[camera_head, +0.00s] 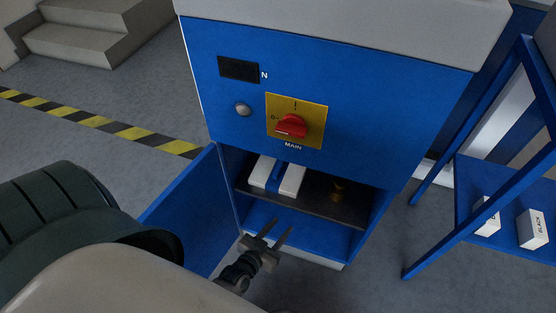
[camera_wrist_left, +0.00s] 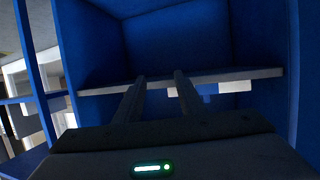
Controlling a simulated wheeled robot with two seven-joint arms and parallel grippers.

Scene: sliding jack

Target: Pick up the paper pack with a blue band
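The paper pack (camera_head: 291,181) is white with a blue band across its middle. It lies on the left part of the dark shelf (camera_head: 315,204) inside the open blue cabinet. My left gripper (camera_head: 282,228) is in front of the cabinet opening, below and in front of the pack, its two fingers apart with nothing between them. The left wrist view appears upside down. There the fingers (camera_wrist_left: 159,77) point at the shelf edge (camera_wrist_left: 250,73), and part of the white and blue pack (camera_wrist_left: 235,87) shows past it. My right gripper is not in view.
The cabinet door (camera_head: 187,215) stands open on the left. A red main switch (camera_head: 292,126) is above the opening. A blue rack with white boxes (camera_head: 532,229) stands at right.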

